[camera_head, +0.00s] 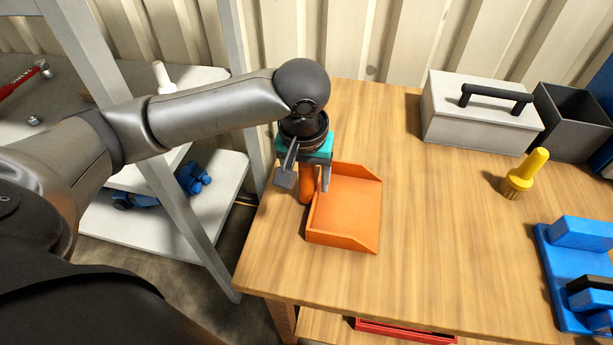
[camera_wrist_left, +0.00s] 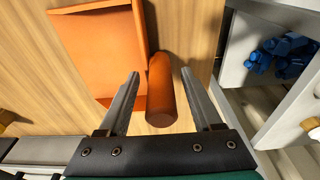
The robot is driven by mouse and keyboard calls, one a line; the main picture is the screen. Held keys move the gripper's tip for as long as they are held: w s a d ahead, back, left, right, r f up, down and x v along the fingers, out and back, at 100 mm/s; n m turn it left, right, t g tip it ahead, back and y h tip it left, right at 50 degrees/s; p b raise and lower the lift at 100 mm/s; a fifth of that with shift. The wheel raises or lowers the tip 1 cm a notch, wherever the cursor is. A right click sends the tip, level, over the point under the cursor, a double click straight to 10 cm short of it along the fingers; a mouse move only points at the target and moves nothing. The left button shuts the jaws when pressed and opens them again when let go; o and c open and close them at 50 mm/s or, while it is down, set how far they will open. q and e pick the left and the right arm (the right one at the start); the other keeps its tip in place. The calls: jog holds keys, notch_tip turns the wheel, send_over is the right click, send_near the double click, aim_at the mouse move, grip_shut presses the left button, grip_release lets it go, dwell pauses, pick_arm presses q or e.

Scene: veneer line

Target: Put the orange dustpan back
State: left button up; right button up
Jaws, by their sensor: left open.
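The orange dustpan (camera_head: 345,215) lies on the wooden table near its left edge, its pan open toward the right. Its round handle (camera_head: 306,186) is at the pan's left side, under my left gripper (camera_head: 308,187). My left gripper points down and is open, with one finger on each side of the handle. In the left wrist view the dustpan (camera_wrist_left: 100,50) is at the upper left, and the handle (camera_wrist_left: 161,92) stands between the two fingers (camera_wrist_left: 159,73), with gaps on both sides. My right gripper is in neither view.
A light grey toolbox (camera_head: 470,118) with a black handle stands at the back, beside a dark open bin (camera_head: 570,120). A yellow brush (camera_head: 525,174) and a blue holder (camera_head: 570,285) are at the right. The table's middle is clear. A metal shelf (camera_head: 215,210) stands left.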

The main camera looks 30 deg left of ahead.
pick_arm(q)
notch_tip(320, 180, up, 12)
jog(key=s+p, duration=0.1)
jog(key=p, duration=0.3)
jog(key=shift+s+d+p, duration=0.25)
jog(key=shift+s+p, duration=0.05)
jog(key=shift+s, duration=0.05)
